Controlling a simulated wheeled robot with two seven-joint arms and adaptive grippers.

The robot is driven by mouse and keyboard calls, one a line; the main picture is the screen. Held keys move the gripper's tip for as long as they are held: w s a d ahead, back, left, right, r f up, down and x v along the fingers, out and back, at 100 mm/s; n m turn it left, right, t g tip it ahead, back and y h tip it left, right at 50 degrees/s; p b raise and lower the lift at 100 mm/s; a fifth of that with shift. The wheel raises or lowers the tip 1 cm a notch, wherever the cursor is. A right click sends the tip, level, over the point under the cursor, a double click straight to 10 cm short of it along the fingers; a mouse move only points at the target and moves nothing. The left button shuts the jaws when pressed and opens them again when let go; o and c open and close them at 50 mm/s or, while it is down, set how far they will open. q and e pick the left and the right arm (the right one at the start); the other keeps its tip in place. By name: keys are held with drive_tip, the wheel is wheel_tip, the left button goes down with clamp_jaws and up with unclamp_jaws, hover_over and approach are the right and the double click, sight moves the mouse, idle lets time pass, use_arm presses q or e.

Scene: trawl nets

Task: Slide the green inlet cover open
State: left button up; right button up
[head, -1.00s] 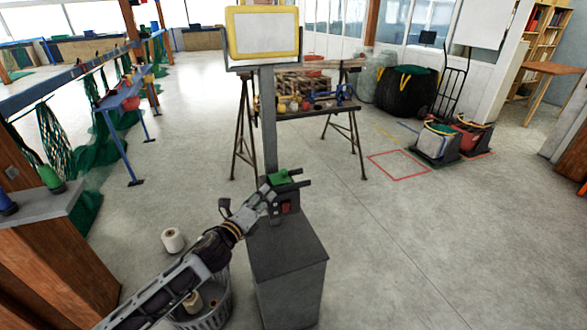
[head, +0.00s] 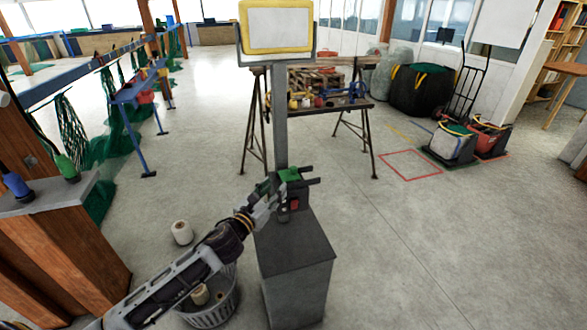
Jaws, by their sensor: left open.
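The green inlet cover (head: 290,174) sits on top of a small dark device with a red switch (head: 294,203), fixed to a grey post on a grey pedestal (head: 294,252). Two dark bars stick out from the device to the right. My left gripper (head: 268,196) is open at the left side of the device, close beside the green cover. Whether a finger touches the cover cannot be told at this size. The side of the device behind the fingers is partly hidden. My right gripper is not in view.
A framed panel (head: 276,27) tops the post. A grey basket (head: 211,306) with spools stands left of the pedestal, below my left arm; a white spool (head: 182,232) is on the floor. A trestle workbench (head: 330,107) stands behind.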

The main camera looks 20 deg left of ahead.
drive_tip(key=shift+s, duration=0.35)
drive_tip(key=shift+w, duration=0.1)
